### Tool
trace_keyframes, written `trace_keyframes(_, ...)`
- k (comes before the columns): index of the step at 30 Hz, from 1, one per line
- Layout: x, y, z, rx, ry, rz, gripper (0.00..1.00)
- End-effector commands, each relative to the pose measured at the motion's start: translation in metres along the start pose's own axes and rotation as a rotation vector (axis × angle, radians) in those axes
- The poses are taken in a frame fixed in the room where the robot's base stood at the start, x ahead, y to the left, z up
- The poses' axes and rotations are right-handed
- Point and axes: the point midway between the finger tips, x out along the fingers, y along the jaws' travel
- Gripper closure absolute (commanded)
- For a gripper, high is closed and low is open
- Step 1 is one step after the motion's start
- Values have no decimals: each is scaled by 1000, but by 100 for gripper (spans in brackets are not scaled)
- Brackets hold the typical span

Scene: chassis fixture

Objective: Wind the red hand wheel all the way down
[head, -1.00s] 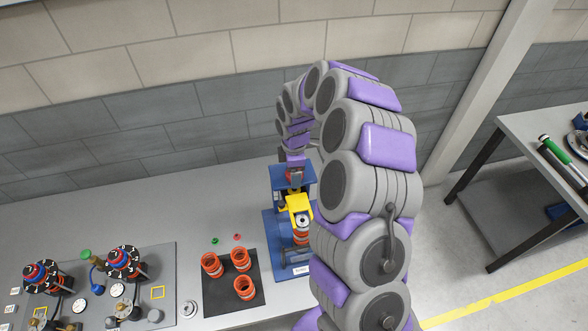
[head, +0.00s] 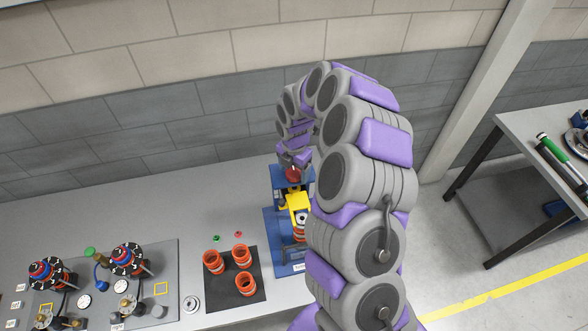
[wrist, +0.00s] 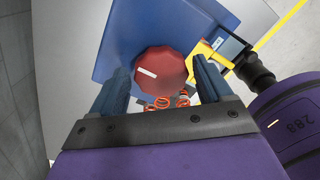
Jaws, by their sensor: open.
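The red hand wheel (wrist: 160,72) has a faceted rim and a white mark on its left part. It sits on top of the blue press fixture (wrist: 118,45), and in the head view the wheel (head: 292,174) shows just below my gripper (head: 293,158). In the wrist view my gripper (wrist: 162,90) is open, with one finger on each side of the wheel. I cannot tell whether the fingers touch the rim. A yellow part (head: 299,202) of the fixture shows below the wheel. My arm hides the fixture's right side.
Several orange ring-like cups (head: 245,284) stand on a black mat (head: 220,286) left of the fixture. A grey board with knobs and gauges (head: 140,300) lies further left. A wall (head: 120,130) rises behind the bench. A second table (head: 540,150) stands at right.

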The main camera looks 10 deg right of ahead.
Motion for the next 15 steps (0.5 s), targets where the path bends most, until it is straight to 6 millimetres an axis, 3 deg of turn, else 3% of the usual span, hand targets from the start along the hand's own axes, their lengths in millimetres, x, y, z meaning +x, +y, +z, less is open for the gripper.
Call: trace_keyframes(15,-1,0,0,-640,0,0,21)
